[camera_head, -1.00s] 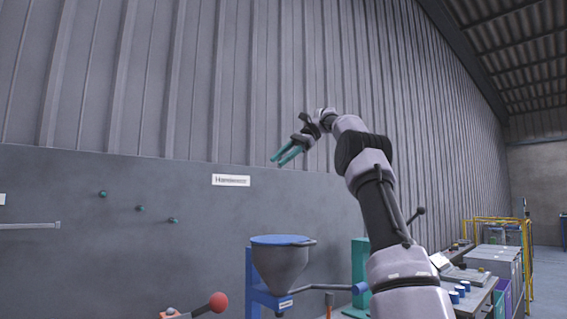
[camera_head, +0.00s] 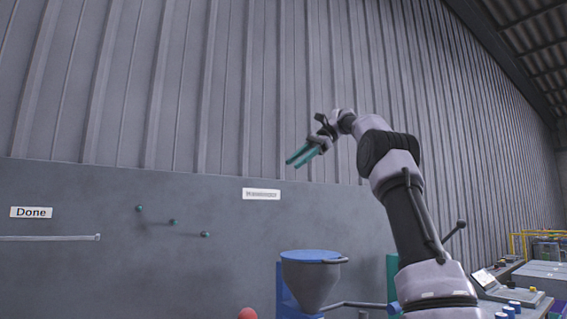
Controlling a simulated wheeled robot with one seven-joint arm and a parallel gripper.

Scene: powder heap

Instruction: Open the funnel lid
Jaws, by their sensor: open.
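The funnel (camera_head: 312,284) is a grey cone in a blue stand at the lower middle of the head view. Its blue lid (camera_head: 311,256) lies flat across the top and looks closed, with a dark tab at its right edge. My gripper (camera_head: 297,162) has two teal fingers that point down and to the left. It is open and empty, well above the lid in the picture and apart from it. The lower part of the blue stand is cut off by the bottom edge.
A red ball (camera_head: 248,314) shows at the bottom edge, left of the funnel. A green post (camera_head: 393,283) stands right of it. Several green knobs and a "Done" sign (camera_head: 31,212) are on the grey wall panel. A bench with a laptop and blue caps (camera_head: 515,306) lies at right.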

